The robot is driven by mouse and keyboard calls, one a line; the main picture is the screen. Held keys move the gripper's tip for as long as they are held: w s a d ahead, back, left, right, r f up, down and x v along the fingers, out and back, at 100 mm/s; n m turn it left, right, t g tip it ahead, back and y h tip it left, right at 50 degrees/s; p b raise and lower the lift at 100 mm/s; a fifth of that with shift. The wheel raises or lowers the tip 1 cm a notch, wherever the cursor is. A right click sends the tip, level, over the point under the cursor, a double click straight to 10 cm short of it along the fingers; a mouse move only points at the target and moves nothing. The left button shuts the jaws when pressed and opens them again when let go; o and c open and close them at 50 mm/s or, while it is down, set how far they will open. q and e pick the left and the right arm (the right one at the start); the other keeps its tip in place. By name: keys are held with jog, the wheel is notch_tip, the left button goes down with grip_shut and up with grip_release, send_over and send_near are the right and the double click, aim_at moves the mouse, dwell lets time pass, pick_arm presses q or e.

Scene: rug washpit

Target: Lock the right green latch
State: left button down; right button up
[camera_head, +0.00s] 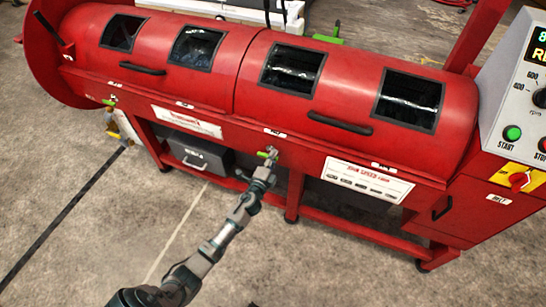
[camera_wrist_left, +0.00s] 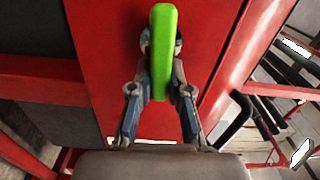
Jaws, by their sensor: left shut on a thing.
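The right green latch (camera_head: 263,155) sits on the front of the red machine, below the seam between its two lids. In the left wrist view, its green handle (camera_wrist_left: 160,60) runs upright in the picture, against the red panel. My left gripper (camera_head: 270,160) is at this latch. In the left wrist view, the fingers of my left gripper (camera_wrist_left: 160,82) are on both sides of the handle and shut on it. Another green latch (camera_head: 109,102) shows at the machine's left end, with nothing of mine near it. My right gripper is not in view.
The red machine (camera_head: 240,100) has two lids with dark handles (camera_head: 340,123) and windows. A grey control panel (camera_head: 515,100) stands at the right. A dark box (camera_head: 195,152) is under the frame. The concrete floor (camera_head: 90,245) in front is clear.

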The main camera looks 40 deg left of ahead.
pick_arm(q)
jog(key=shift+d+f+m, duration=0.3)
jog(key=shift+f+m, duration=0.15)
jog(key=shift+m, duration=0.15)
jog(key=shift+s+f, duration=0.1)
jog(key=c, duration=1.1)
grip_release()
jog(key=shift+r, duration=0.25)
jog(key=shift+s, duration=0.15)
jog(key=v, duration=1.1)
jog(key=shift+s+f, duration=0.2)
jog(key=shift+s, duration=0.05)
